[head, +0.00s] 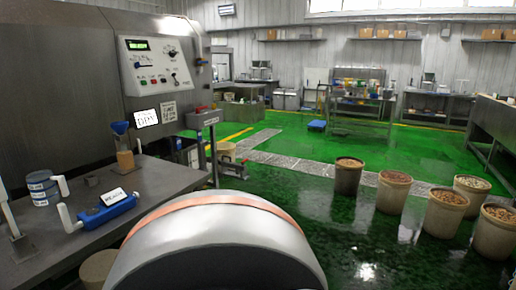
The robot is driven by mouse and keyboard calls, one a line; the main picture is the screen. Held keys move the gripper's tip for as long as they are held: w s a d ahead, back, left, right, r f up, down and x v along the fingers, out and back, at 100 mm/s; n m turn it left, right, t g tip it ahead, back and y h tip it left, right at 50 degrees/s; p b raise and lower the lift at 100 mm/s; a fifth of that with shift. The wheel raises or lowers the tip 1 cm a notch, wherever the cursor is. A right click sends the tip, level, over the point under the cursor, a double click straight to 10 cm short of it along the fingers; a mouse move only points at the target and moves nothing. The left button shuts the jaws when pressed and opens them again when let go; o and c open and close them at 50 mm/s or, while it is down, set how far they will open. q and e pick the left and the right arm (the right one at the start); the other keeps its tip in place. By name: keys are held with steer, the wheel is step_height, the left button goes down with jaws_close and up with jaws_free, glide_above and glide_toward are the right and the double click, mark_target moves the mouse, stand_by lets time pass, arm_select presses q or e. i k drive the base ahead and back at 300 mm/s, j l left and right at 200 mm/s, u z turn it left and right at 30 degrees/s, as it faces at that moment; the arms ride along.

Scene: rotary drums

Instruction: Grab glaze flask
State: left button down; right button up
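A small flask (125,159) with amber contents stands upright on the grey metal table at the left. A blue funnel-shaped top (120,128) sits at its mouth. No label is readable on it, so I cannot confirm that it holds glaze. Neither of my grippers shows in the head view, and nothing is seen touching the flask.
Around the flask are a blue-grey jar (41,190), a blue tool with a white handle (108,214), and a small white card. A control panel (155,65) is behind. A large rounded metal shape (215,225) fills the bottom centre. Several filled buckets (394,192) stand right on green floor.

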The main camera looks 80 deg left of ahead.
mark_target(125, 158)
steer(key=u, duration=3.6)
steer(key=i+l+z, duration=0.4)
steer(key=l+z, duration=0.15)
